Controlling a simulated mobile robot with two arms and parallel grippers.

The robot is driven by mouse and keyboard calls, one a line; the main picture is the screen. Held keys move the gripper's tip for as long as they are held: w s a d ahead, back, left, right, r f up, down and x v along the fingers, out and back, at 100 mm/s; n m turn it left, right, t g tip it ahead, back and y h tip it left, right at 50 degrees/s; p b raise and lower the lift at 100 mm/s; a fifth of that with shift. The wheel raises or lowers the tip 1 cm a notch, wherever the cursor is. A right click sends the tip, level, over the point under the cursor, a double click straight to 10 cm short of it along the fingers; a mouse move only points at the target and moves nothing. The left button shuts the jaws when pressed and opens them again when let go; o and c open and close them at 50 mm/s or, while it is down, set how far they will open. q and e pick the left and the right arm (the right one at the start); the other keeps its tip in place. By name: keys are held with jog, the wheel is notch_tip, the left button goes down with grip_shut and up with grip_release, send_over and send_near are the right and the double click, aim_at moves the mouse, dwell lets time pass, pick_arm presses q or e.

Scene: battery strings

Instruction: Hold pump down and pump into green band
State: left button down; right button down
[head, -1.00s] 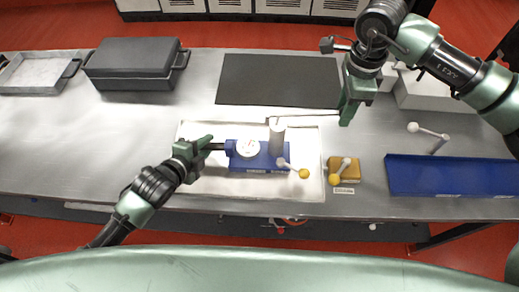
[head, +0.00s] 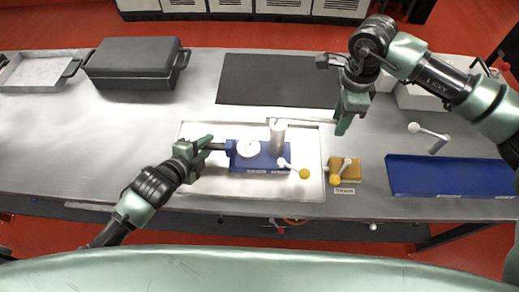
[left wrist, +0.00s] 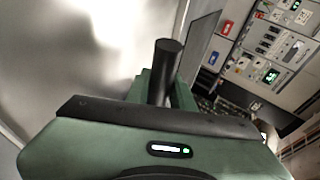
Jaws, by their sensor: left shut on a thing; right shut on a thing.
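The blue hand pump (head: 262,162) sits on a white tray (head: 205,186) in the middle of the table. It has a round white gauge (head: 247,148), a grey upright cylinder (head: 278,138) and a lever with a yellow knob (head: 304,174). My left gripper (head: 208,145) is shut on the dark bar (head: 217,146) at the pump's left end; the bar also shows in the left wrist view (left wrist: 165,70). My right gripper (head: 342,126) is shut on the end of the thin pump handle (head: 305,121), which runs from the cylinder top. The gauge's needle and green band are too small to read.
A yellow-brown block (head: 343,173) with a yellow-knobbed lever stands right of the tray. A blue tray (head: 445,177) lies further right. A black mat (head: 280,80) lies behind the pump. A dark case (head: 135,62) stands at the back left.

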pick_arm(q)
jog(key=shift+s+f, duration=0.25)
jog(key=shift+f, duration=0.25)
pick_arm(e)
jog(key=c, duration=1.1)
grip_release()
jog(key=shift+a, duration=0.25)
pick_arm(q)
jog(key=shift+a, duration=0.15)
pick_arm(e)
jog(key=shift+d+r, duration=0.1)
notch_tip(320, 180, up, 7)
jog(key=shift+f, duration=0.1)
pick_arm(q)
jog(key=c, duration=1.4)
grip_release()
jog(key=shift+o, duration=1.4)
jog(key=shift+w+r, duration=0.15)
jog(key=shift+w, duration=0.05)
pick_arm(e)
jog(key=shift+w, duration=0.1)
